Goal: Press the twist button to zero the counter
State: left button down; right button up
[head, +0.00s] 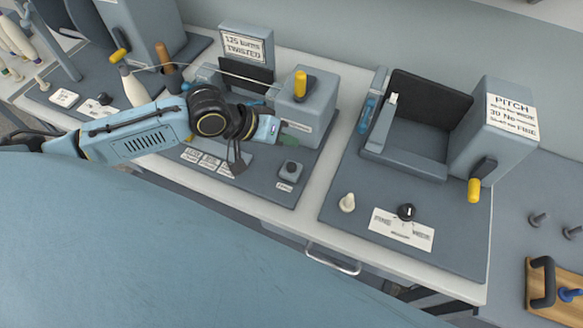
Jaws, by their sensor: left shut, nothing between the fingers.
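The twist station is the middle unit, with a card reading roughly "125 turns twisted" (245,46) at its back. A small box with a dark round top, which looks like the twist button (290,168), stands near the front right of its base, a small label in front of it. My left gripper (291,139) is shut and empty. In the picture its tip is just above the button box, apart from it, and in front of the grey crank block (308,100). The counter's reading cannot be made out. My right gripper is not in view.
The crank block carries a yellow handle (300,84). Printed cards (207,160) lie on the base left of the button. The pitch station (505,120) with a black knob (406,212) stands to the right. A wooden board (545,310) lies at the far right.

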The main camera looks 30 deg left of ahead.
pick_arm(q)
jog(key=b, duration=0.5)
send_over(287, 167)
notch_tip(287, 167, down, 6)
jog(key=shift+r, duration=0.15)
jog(key=shift+f, duration=0.5)
jog(key=shift+f, duration=0.15)
dwell(1.1)
jog(key=shift+f, duration=0.25)
jog(key=shift+s+f, duration=0.1)
jog(key=shift+f, duration=0.5)
dwell(0.8)
jog(key=shift+r+p, duration=1)
jog(key=shift+p, duration=0.15)
